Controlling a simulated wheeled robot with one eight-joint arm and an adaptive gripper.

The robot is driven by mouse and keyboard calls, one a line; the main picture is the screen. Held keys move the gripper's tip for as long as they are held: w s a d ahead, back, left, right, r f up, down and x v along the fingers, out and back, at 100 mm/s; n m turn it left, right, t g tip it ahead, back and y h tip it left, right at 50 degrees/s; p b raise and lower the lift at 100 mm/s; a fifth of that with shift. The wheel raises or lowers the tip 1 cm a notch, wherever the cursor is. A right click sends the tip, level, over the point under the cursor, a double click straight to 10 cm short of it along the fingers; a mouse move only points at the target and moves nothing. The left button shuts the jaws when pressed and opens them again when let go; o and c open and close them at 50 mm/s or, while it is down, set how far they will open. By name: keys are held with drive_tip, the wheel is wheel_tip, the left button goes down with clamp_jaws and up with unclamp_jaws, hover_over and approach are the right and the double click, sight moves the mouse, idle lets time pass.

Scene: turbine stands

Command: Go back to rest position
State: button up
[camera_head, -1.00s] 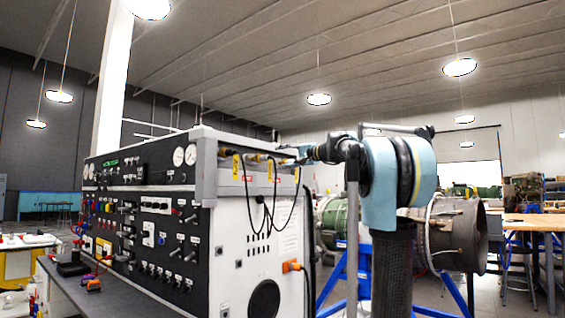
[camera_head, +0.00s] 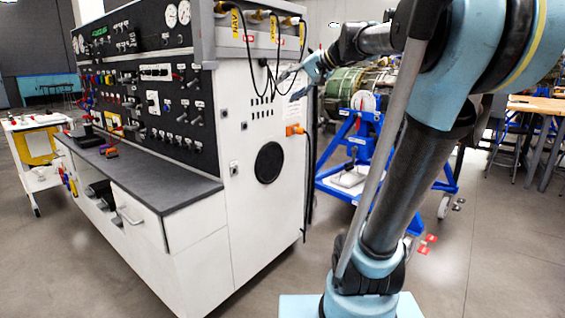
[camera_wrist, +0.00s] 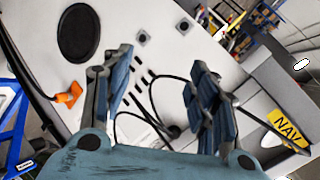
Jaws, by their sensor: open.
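My gripper (camera_wrist: 157,90) is open and empty in the wrist view, its two blue-grey fingers spread apart. Behind them is the white side panel of the test console, with black cables hanging between and beside the fingers. In the head view my gripper (camera_head: 296,82) is small, in front of the upper side of the test console (camera_head: 232,200), near its hanging cables (camera_head: 262,72). I cannot tell whether the fingers touch a cable. My arm rises from its base at the lower right and bends left toward the console.
An orange plug (camera_head: 294,130) is on the console side; it also shows in the wrist view (camera_wrist: 68,94). A yellow NAV tag (camera_wrist: 286,127) hangs nearby. A blue turbine stand (camera_head: 345,165) is behind my arm. A white cart (camera_head: 35,150) stands left. Floor is clear in front.

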drive_tip(key=s+d+f+g+h, duration=0.1)
drive_tip(key=s+d+f+h, duration=0.2)
drive_tip(key=s+f, duration=0.6)
drive_tip(key=s+d+f+n+g+h, duration=0.1)
drive_tip(key=s+d+f+h, duration=0.2)
drive_tip(key=s+d+f, duration=0.5)
drive_tip(key=s+d+f+g+h, duration=0.2)
drive_tip(key=s+d+f, duration=0.3)
drive_tip(key=f, duration=1.8)
drive_tip(key=s+h, duration=0.1)
drive_tip(key=s, duration=0.4)
drive_tip(key=shift+s+d+f+h, duration=0.15)
drive_tip(key=shift+s+f+h, duration=0.1)
drive_tip(key=shift+h, duration=0.15)
drive_tip(key=shift+w, duration=0.1)
drive_tip(key=shift+w+f, duration=0.2)
drive_tip(key=shift+w, duration=0.25)
